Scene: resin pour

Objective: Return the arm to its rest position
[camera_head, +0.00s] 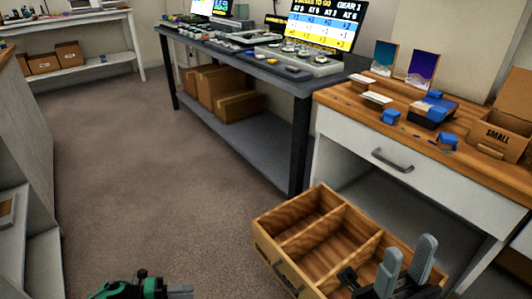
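My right gripper (408,262) is at the bottom right, with two grey fingers pointing up and apart. I see nothing between them. It is in front of the right part of a wooden box with compartments (264,222) and hides part of it. I cannot tell whether it touches the box. My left gripper (180,289) shows only at the bottom edge, left of the middle, beside a green and black part of my arm. Its short grey tip points right, and whether it is open or shut is unclear.
A white cabinet with a wooden top (335,97) stands at the right, bearing blue items, pictures and a SMALL carton (497,138). A dark workbench (297,120) with screens stands behind. Cartons (240,106) sit on its lower shelf. The carpet (150,190) is clear at left centre.

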